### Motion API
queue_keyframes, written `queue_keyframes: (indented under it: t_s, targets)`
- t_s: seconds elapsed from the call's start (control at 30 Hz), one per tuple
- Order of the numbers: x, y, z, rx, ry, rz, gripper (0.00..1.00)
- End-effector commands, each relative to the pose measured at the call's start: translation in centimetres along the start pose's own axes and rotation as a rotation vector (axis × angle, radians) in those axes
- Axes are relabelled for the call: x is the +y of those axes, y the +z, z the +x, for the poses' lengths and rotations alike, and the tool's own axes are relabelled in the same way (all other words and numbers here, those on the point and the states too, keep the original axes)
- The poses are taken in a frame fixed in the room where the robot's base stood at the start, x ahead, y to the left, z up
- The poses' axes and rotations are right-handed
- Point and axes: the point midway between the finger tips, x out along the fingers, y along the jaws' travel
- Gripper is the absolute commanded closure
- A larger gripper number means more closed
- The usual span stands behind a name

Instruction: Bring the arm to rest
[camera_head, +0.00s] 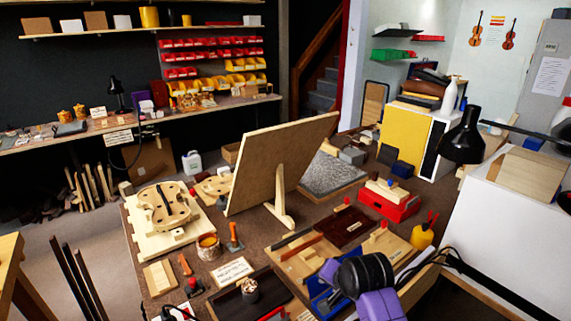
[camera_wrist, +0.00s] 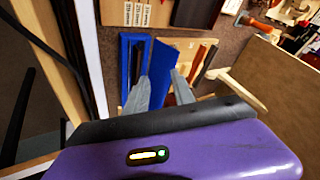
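My gripper shows at the lower right of the bench in the head view (camera_head: 331,282), purple and black, over a blue tray (camera_head: 318,303).
A large upright board (camera_head: 285,155) on a wooden foot stands mid-bench, left of my gripper. A violin body (camera_head: 165,207) lies at the left. A red box (camera_head: 389,203) and a yellow pot (camera_head: 422,237) stand nearby. A black lamp (camera_head: 463,140) overhangs at the right.

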Motion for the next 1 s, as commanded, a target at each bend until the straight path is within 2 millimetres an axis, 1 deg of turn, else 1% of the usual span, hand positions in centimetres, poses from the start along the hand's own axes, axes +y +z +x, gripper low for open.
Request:
queue_keyframes:
  t_s: [0.07,0.17,0.27,0.37,0.47,0.57,0.77,1.0]
  targets:
    - [-0.1,0.6,-0.1,0.072,-0.074,-0.053,0.7]
    - [0.0,1.4,-0.8,0.181,-0.163,-0.125,0.7]
    - [0.8,2.6,-2.2,0.292,-0.233,-0.188,0.7]
    - [2.0,4.1,-4.1,0.398,-0.281,-0.242,0.7]
    - [3.6,5.8,-6.3,0.495,-0.307,-0.289,0.7]
    - [5.4,7.5,-8.9,0.585,-0.321,-0.332,0.7]
    - [9.3,11.0,-14.9,0.74,-0.314,-0.408,0.7]
    - [13.7,15.0,-22.9,0.876,-0.271,-0.495,0.7]
